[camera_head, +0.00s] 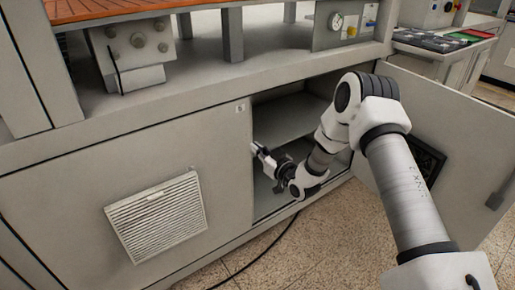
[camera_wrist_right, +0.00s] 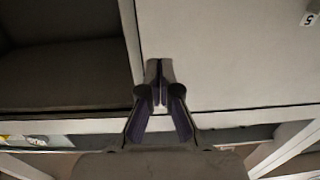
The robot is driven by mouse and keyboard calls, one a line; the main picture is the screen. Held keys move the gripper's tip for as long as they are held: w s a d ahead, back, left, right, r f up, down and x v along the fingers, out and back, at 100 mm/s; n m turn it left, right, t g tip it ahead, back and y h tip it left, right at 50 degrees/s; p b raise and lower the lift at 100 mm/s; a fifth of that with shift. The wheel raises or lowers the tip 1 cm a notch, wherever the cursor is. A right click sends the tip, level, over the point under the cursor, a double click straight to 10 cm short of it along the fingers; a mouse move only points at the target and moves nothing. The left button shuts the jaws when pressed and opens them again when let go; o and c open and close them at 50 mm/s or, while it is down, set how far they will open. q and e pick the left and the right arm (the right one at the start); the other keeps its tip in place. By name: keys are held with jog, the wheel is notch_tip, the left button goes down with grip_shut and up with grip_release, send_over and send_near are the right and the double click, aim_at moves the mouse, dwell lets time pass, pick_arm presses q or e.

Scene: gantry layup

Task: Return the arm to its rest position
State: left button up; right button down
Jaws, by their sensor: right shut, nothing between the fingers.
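My right arm (camera_head: 400,185) reaches in from the right of the head view and bends down toward the open cabinet. My right gripper (camera_head: 257,148) is at the left edge of the cabinet opening (camera_head: 290,125), with its fingertips in front of or close to the edge of the closed panel. In the right wrist view the gripper (camera_wrist_right: 160,82) has its fingers together with nothing between them. Whether the fingertips touch the panel, I cannot tell. My left gripper is not in view.
The cabinet door (camera_head: 465,150) stands open at the right, behind my arm. A closed panel (camera_head: 60,215) with a vent grille (camera_head: 157,217) is on the left. A dark cable (camera_head: 262,250) lies on the speckled floor. A gauge unit (camera_head: 340,25) sits on the ledge above.

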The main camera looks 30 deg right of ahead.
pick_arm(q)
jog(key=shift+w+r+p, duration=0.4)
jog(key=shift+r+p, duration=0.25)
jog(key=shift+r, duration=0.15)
pick_arm(e)
jog(key=s+d, duration=0.1)
jog(key=s, duration=0.7)
jog(key=shift+s+f, duration=0.35)
jog(key=shift+s, duration=0.05)
jog(key=s+a+f+n+g+y, duration=0.2)
jog(key=s+a+f+g, duration=0.7)
jog(key=a+f, duration=0.65)
jog(key=s+f+g+h, duration=0.25)
jog(key=s+f, duration=0.35)
jog(key=s, duration=0.6)
jog(key=s+d+f+m+g+h, duration=0.1)
jog(key=s+m+g+h, duration=0.15)
jog(key=s+g, duration=0.65)
pick_arm(q)
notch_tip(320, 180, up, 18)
jog(key=p, duration=1.8)
pick_arm(e)
jog(key=s+r+m+t, duration=0.1)
jog(key=s+r, duration=0.3)
jog(key=r, duration=1.3)
jog(key=shift+d+r+t+y, duration=0.3)
jog(key=shift+r+t+y, duration=0.1)
jog(key=shift+t, duration=0.45)
